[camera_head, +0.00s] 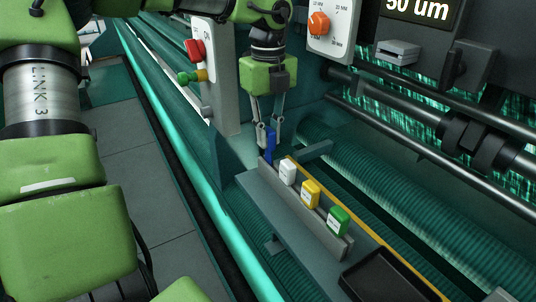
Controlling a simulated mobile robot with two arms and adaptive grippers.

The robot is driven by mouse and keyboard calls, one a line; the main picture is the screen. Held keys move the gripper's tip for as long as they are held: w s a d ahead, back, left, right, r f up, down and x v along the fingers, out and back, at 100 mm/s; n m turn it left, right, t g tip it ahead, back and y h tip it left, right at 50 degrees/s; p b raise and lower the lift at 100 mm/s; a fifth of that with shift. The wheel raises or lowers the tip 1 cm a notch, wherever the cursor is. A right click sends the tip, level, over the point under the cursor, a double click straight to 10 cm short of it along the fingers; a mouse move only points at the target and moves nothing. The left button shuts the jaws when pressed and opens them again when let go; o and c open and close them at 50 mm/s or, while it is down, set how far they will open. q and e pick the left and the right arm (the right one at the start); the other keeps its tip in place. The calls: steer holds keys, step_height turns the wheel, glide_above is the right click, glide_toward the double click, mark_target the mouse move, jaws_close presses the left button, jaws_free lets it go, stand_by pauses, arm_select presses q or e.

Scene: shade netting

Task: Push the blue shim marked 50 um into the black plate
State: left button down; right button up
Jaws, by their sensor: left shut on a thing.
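The blue shim (270,146) stands upright at the far left end of a grey rack (323,232). My left gripper (269,143) points down with its fingertips closed around the shim's upper part. I cannot tell whether the shim's lower end still sits in the rack, and its marking is not readable. A black plate-like tray (383,275) with a raised rim lies at the lower right, apart from the gripper; I cannot tell whether it is the task's black plate. My right gripper is not in view.
White (287,172), yellow (310,193) and green (338,220) shims stand in the rack close to the gripper. A grey post with a red knob (195,50) stands behind left. A display (419,10) reads "50 um". Rollers (470,137) run along the right.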

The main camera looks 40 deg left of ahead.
arm_select(q)
steer(key=shift+r+p, duration=0.95)
steer(key=shift+r, duration=0.85)
steer(key=shift+r+p, duration=1.25)
steer(key=shift+r, duration=0.75)
